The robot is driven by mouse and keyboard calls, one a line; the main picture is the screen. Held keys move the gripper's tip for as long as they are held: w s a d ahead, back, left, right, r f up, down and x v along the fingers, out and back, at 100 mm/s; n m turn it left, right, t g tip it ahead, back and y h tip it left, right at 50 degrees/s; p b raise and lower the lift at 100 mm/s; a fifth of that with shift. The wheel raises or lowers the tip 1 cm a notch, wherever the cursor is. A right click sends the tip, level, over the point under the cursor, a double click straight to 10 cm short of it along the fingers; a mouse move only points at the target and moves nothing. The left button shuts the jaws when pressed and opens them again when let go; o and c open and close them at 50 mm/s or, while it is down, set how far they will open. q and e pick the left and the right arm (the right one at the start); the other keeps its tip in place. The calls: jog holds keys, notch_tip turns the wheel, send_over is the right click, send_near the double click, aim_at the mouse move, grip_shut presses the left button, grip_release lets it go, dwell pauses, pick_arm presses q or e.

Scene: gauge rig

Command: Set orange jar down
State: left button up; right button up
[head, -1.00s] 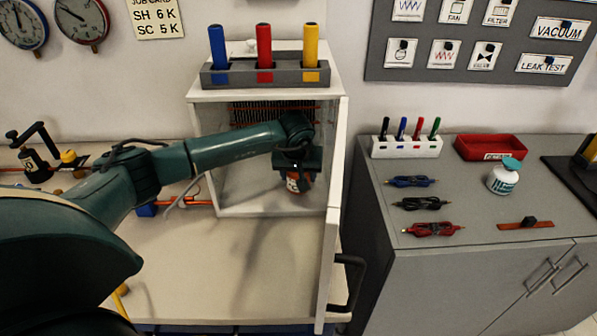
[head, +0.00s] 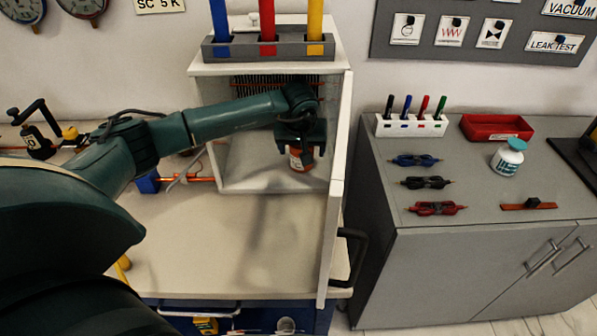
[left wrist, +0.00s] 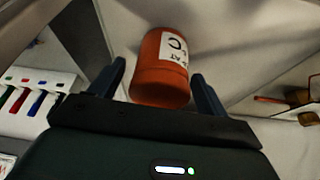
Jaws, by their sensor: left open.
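The orange jar (head: 300,160) with a white label is inside the open white cabinet (head: 266,188), low near its floor, on the right side. It also shows in the left wrist view (left wrist: 158,84), between the two fingers. My left gripper (head: 302,148) reaches into the cabinet from the left, over the jar. In the left wrist view the fingers (left wrist: 158,88) stand apart, with a gap on each side of the jar. Whether the jar's base rests fully on the floor is hard to tell. My right gripper is not in view.
The cabinet door (head: 336,200) stands open at the right of the gripper. A holder with blue, red and yellow tubes (head: 267,48) sits on the cabinet. The bench front (head: 220,255) is clear. A grey side counter (head: 480,190) holds markers, leads and a white bottle.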

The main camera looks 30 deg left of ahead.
pick_arm(q)
jog(key=s+d, duration=0.1)
jog(key=s, duration=0.2)
jog(key=s+d+b, duration=0.1)
jog(key=s+d, duration=0.1)
jog(key=s, duration=0.1)
jog(key=s+d+b, duration=0.1)
jog(key=s, duration=0.3)
jog(key=shift+d+f, duration=0.25)
jog(key=shift+s+d+r, duration=0.1)
jog(key=shift+s+d, duration=0.1)
jog(key=shift+s, duration=0.25)
